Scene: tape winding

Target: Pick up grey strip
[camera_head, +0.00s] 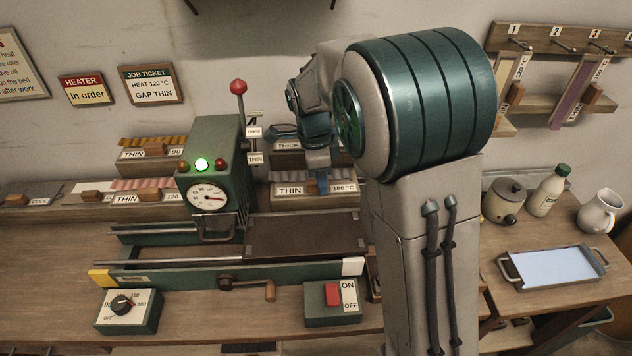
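My gripper (321,178) hangs at the back of the bench, over the holder labelled THIN 180 °C (292,190).
A green machine (218,150) with a lit green lamp and dial stands left of my gripper, its red-knobbed lever (239,92) upright. Orange (155,142) and pink (150,184) wavy strips sit in holders behind it.

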